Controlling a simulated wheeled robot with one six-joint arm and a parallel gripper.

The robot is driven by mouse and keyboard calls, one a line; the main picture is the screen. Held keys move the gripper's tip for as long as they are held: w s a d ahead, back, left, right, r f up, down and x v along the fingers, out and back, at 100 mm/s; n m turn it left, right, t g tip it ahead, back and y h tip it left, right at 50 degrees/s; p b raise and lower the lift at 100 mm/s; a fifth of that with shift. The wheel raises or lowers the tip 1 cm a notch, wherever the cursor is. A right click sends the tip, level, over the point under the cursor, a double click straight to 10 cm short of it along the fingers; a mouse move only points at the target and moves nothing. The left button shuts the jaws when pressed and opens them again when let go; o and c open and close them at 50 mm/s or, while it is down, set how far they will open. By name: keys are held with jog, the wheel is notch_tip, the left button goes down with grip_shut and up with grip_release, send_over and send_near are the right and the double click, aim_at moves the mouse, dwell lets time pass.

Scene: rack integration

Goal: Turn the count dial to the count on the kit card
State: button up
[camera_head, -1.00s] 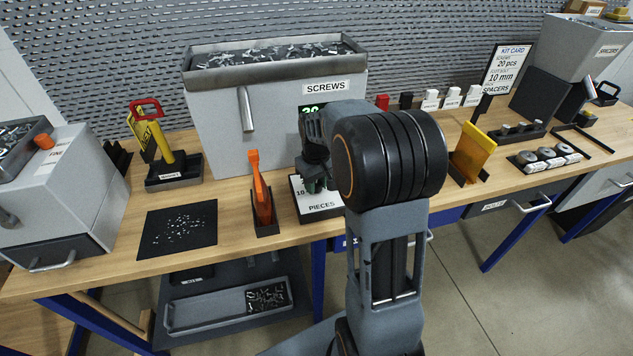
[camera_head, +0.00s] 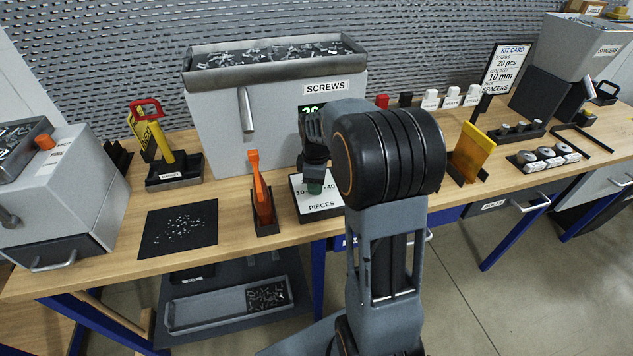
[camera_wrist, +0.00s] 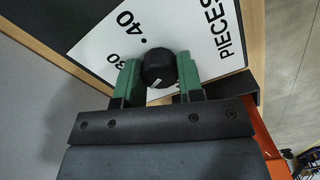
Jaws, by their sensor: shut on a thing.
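The count dial (camera_wrist: 158,68) is a black knob with a short white mark, on a white plate (camera_wrist: 105,58) lettered PIECES, with 30 and 40 readable in the wrist view. My gripper (camera_wrist: 160,78) has its green fingers on either side of the knob and is shut on it. In the head view my gripper (camera_head: 315,185) is over the PIECES plate (camera_head: 322,207) and hides the knob. A green display (camera_head: 311,109) on the screws hopper (camera_head: 222,115) is partly covered by my arm.
An orange tool (camera_head: 261,190) stands in a holder just left of the plate. A dark mat with loose screws (camera_head: 178,228) lies further left. A yellow piece (camera_head: 472,152) stands to the right of my arm.

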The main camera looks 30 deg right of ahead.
jog(key=shift+n, duration=0.6)
jog(key=o, duration=0.9)
jog(key=shift+r, duration=0.1)
notch_tip(320, 180, up, 14)
jog(key=shift+f, duration=0.15)
dwell(0.6)
